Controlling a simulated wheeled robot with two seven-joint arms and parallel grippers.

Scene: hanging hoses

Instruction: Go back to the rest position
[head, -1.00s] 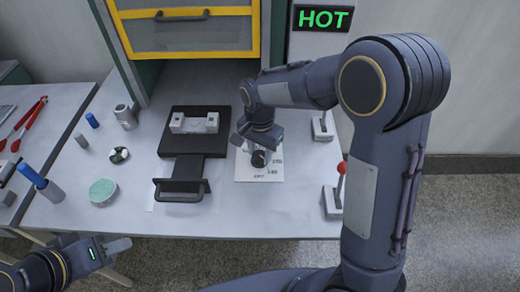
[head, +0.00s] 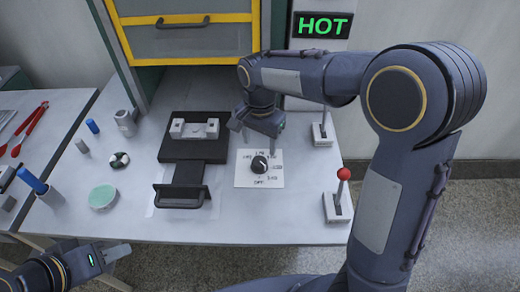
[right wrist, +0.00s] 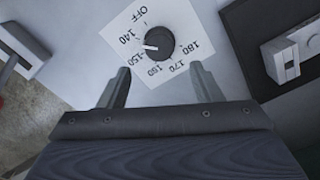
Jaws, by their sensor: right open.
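My right gripper (head: 256,128) is open and empty, just behind and above the black dial knob (head: 259,164) on its white card (head: 244,178). In the right wrist view the knob (right wrist: 159,44) sits beyond the two open fingers (right wrist: 158,88), apart from them. Its white pointer is on the 150 side of the printed scale, which runs from OFF and 140 to 180. My left gripper (head: 116,253) is at the lower left, in front of the table edge; its fingers look close together, but I cannot tell whether they are shut.
A black press with a handle (head: 182,195) stands left of the dial. Levers (head: 338,203) stand at the right, one red-topped. A yellow-framed drawer (head: 190,38) and a green HOT sign (head: 322,25) are behind.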

